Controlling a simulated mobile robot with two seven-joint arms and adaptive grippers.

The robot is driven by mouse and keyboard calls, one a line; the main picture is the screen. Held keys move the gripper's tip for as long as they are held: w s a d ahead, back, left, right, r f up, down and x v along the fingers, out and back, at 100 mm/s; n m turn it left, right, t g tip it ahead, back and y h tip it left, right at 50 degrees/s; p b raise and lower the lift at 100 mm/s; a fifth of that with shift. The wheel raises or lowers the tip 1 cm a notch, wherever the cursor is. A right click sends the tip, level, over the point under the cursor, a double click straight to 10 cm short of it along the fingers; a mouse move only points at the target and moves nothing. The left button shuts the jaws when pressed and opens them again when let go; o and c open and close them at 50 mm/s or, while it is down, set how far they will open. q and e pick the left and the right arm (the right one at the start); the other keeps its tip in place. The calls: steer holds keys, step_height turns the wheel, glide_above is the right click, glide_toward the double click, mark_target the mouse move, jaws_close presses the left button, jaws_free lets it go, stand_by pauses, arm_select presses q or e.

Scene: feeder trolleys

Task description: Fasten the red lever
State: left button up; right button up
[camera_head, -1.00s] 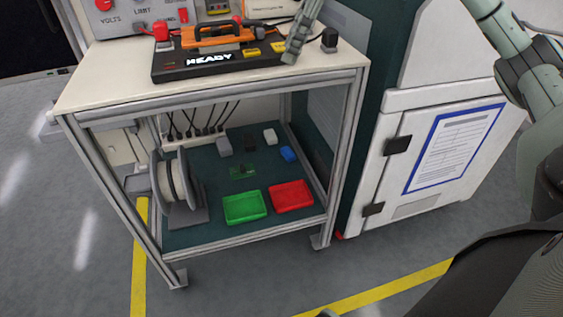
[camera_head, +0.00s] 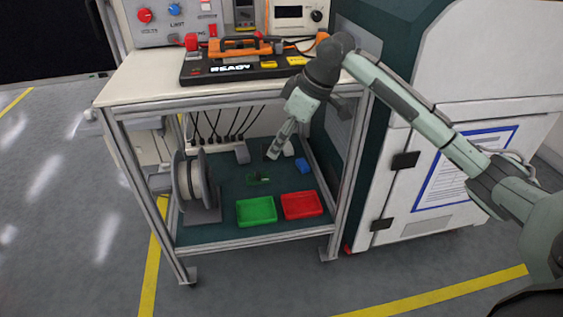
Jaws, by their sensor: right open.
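The black unit marked READY (camera_head: 232,71) lies on the trolley's top shelf. It has an orange handle (camera_head: 240,47) and a red knob-like part (camera_head: 192,42) at its left end, which may be the red lever. It is too small to tell its position. My right gripper (camera_head: 273,153) points down in front of the trolley, below the top shelf's edge and well apart from the unit. It appears empty; its finger gap is hard to see. My right wrist and forearm cover the right end of the unit. My left gripper is out of view.
The lower shelf (camera_head: 225,233) holds a cable reel (camera_head: 190,182), a green tray (camera_head: 256,210), a red tray (camera_head: 302,205) and a blue block (camera_head: 303,166). A control panel with knobs (camera_head: 170,25) stands behind. A white-and-green cabinet (camera_head: 400,205) stands right. Floor at left is clear.

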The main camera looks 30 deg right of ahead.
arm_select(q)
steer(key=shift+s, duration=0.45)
arm_select(e)
steer(key=shift+m, duration=0.3)
steer(key=shift+s+a+f, duration=0.1)
steer(key=shift+a+f, duration=0.05)
steer(key=shift+f, duration=0.65)
steer(key=shift+s+a+f, duration=0.15)
steer(key=shift+a+f, duration=0.05)
steer(key=shift+f, duration=0.55)
steer(key=shift+s+a+f, duration=0.1)
steer(key=shift+a+f, duration=0.05)
steer(key=shift+f, duration=0.65)
